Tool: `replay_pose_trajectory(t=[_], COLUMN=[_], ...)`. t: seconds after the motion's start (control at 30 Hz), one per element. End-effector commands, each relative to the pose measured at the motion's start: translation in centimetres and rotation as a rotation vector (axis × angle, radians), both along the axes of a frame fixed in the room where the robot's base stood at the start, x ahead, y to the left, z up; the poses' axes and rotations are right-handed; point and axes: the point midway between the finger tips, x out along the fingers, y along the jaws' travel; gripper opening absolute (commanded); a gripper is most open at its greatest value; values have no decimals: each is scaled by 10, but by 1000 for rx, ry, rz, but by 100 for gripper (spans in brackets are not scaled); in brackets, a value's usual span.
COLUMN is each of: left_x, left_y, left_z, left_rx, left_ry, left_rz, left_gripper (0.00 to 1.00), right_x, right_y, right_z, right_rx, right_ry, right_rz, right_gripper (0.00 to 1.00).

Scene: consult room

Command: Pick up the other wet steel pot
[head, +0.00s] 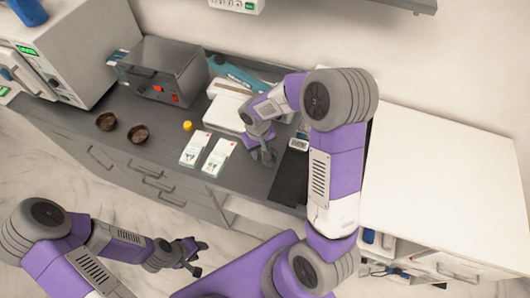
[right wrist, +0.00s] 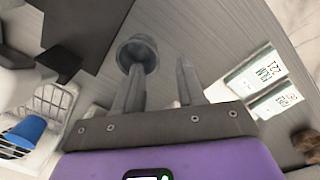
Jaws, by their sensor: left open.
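A small grey steel pot (right wrist: 138,52) with a flared round rim shows in the right wrist view, at the tip of my right gripper's left finger. I cannot tell whether they touch. My right gripper (right wrist: 160,72) has its fingers apart, with bare counter visible between them. In the head view my right gripper (head: 267,154) is low over the counter, and the pot is not clearly distinguishable there. My left gripper (head: 198,257) is open and empty, in front of the counter, away from the pot.
Two brown bowls (head: 138,134) stand on the counter (head: 165,165) at left. Two white labelled cards (head: 215,158) lie left of my right gripper. A dark mat (head: 289,178) lies to its right. A steel box device (head: 168,70) stands behind. A white cabinet top (head: 430,185) is clear.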

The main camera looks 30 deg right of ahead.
Motion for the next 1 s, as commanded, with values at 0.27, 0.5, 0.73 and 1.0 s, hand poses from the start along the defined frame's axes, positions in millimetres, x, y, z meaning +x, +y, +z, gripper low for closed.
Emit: replay_pose_trajectory(t=[0.27,0.5,0.73,1.0], left_x=[0,0,0,0], left_y=[0,0,0,0], left_z=[1,0,0,0], left_rx=[0,0,0,0], left_ry=[0,0,0,0], left_rz=[0,0,0,0], left_gripper=[43,43,43,43], right_x=[0,0,1,1], right_y=[-8,-9,-9,-9], right_z=[-38,-58,-58,-58], right_rx=[2,2,2,2], right_ry=[5,1,0,0], right_rz=[-1,-1,-1,0], right_gripper=[40,40,33,0])
